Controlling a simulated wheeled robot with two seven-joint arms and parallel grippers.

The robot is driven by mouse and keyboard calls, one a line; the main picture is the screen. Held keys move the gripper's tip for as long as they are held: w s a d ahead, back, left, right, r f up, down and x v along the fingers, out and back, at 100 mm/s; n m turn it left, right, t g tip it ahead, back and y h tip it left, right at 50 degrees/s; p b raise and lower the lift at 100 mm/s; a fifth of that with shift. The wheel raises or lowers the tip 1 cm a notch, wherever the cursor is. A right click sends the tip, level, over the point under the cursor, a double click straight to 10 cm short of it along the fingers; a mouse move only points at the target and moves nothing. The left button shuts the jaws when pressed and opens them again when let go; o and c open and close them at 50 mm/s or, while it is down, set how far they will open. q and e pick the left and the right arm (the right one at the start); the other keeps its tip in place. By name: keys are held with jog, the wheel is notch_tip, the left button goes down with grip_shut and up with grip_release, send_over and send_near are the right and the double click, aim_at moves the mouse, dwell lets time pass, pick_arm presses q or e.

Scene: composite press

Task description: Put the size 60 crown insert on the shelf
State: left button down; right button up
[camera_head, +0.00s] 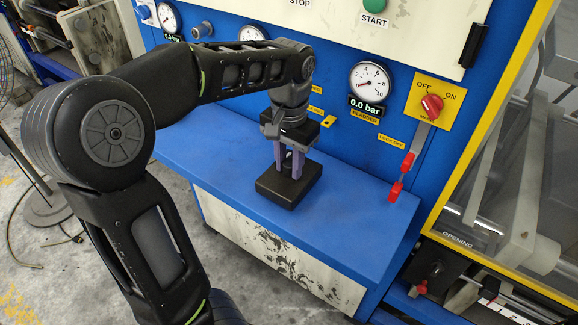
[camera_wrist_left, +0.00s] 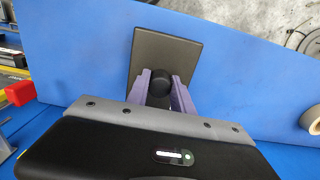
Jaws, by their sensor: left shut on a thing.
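The crown insert is a flat black block (camera_head: 289,186) with a round knob on top; no size marking is readable. It rests on, or just at, the blue shelf (camera_head: 375,212) in the head view; I cannot tell if there is a gap below it. My left gripper (camera_head: 291,172) points down over it, with its purple fingers shut on the knob. In the left wrist view the block (camera_wrist_left: 165,52) shows behind the fingers (camera_wrist_left: 162,90), the dark knob between them. My right gripper is in neither view.
Behind the shelf is a blue panel with a pressure gauge (camera_head: 370,83) reading 0.0 bar and a red switch (camera_head: 432,104). A red lever (camera_head: 397,190) hangs at the shelf's right. A tape roll (camera_wrist_left: 311,119) shows in the wrist view. Shelf space around the block is clear.

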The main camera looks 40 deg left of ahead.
pick_arm(q)
jog(key=shift+f, duration=0.7)
jog(key=shift+f, duration=0.2)
jog(key=c, duration=1.1)
grip_release()
jog(key=shift+r, duration=0.1)
jog(key=shift+r, duration=0.1)
